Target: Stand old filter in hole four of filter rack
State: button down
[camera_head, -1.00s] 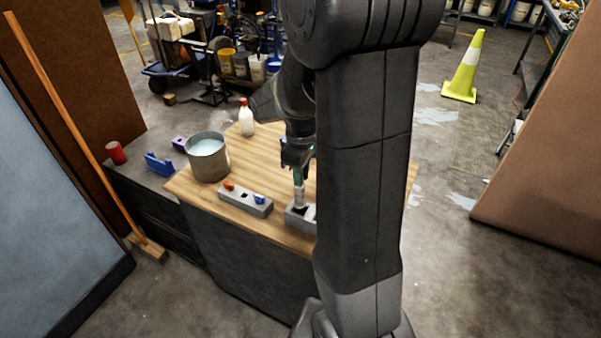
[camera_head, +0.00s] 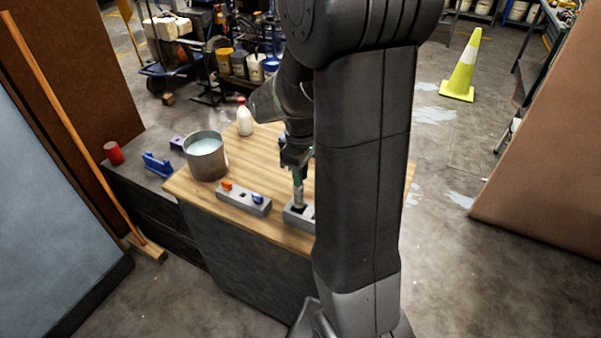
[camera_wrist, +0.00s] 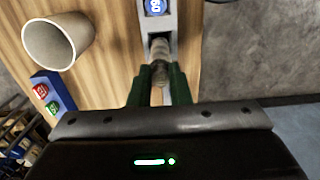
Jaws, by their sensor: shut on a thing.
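My gripper (camera_wrist: 160,85) is shut on the old filter (camera_wrist: 160,58), a slim grey cylinder. In the head view the filter (camera_head: 298,193) hangs upright below the gripper (camera_head: 297,170), its lower end at a dark opening in the grey filter rack (camera_head: 291,221). I cannot tell how far the end is inside. In the wrist view the rack (camera_wrist: 146,23) runs away from the fingers, with a round blue piece marked 60 (camera_wrist: 155,7) in it. My arm hides the rack's right part in the head view, and I cannot read hole numbers.
A second grey block (camera_head: 232,199) with an orange and a blue piece stands left of the rack. A metal pot (camera_head: 206,160) and a white bottle with a red cap (camera_head: 245,120) stand behind.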

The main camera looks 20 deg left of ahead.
aim_at(300, 190)
jog(key=shift+f+b, duration=2.2)
jog(key=shift+f, duration=0.8)
dwell(0.9)
jog(key=c, duration=0.9)
grip_release()
jog(key=shift+c, duration=0.2)
jog(key=shift+r, duration=0.15)
jog(key=shift+r+p, duration=2.85)
jog(key=shift+r, duration=0.6)
jog(key=shift+f, duration=0.1)
notch_tip(300, 190, down, 7)
jog(key=b, duration=0.5)
jog(key=shift+b, duration=0.3)
